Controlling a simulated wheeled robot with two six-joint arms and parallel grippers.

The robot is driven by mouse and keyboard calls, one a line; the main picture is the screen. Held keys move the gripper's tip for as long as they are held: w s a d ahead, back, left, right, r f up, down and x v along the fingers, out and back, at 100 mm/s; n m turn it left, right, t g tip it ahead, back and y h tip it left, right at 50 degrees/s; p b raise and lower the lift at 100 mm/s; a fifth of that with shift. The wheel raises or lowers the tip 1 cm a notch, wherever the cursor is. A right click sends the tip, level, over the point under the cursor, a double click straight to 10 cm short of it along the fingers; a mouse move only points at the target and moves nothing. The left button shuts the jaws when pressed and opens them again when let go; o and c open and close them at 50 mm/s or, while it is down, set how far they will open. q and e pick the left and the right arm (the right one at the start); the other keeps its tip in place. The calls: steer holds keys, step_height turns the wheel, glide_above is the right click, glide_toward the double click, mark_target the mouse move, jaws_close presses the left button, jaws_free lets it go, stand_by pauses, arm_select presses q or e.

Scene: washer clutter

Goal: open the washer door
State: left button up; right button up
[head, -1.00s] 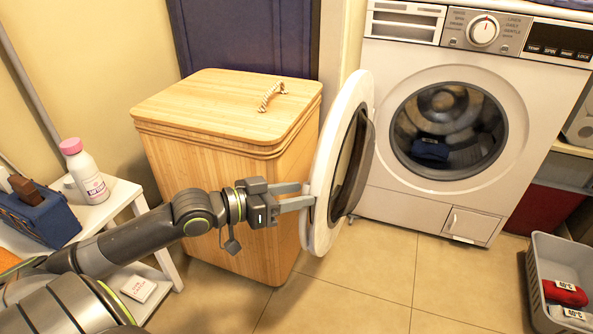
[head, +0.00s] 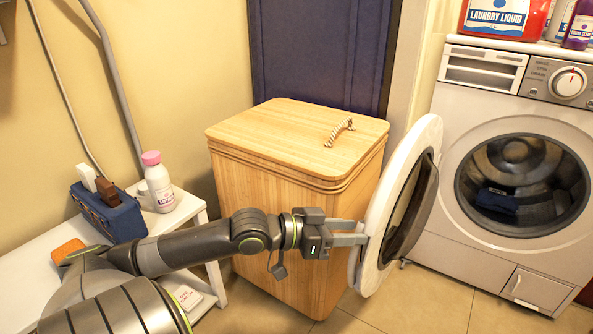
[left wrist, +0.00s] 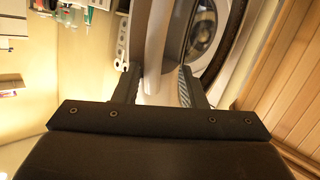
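The washer (head: 468,240) stands at the right in the head view. Its round white door (head: 372,240) is swung wide open to the left, edge-on beside the wooden hamper. The drum opening (head: 520,185) is exposed, with dark blue cloth (head: 497,201) inside. My left gripper (head: 362,232) is at the near edge of the door. In the left wrist view its two fingers (left wrist: 157,75) are spread apart, with the white door rim (left wrist: 157,35) between and beyond them. I cannot tell how firmly they touch it. My right gripper is not in view.
The wooden hamper (head: 290,190) stands close behind the door and my left arm. A white shelf (head: 40,283) at left holds a pink-capped bottle (head: 158,182) and a blue box (head: 108,215). Laundry bottles (head: 500,17) stand on the washer. Tiled floor is clear in front.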

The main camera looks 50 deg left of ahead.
arm_select(q)
steer(key=s+a, duration=0.2)
steer(key=a, duration=0.7)
steer(key=s+a+p, duration=0.1)
steer(key=a, duration=0.9)
steer(key=shift+s+r, duration=0.15)
steer(key=shift+s, duration=0.2)
stand_by(0.7)
steer(key=shift+p, duration=0.3)
steer(key=shift+d, duration=0.1)
stand_by(0.4)
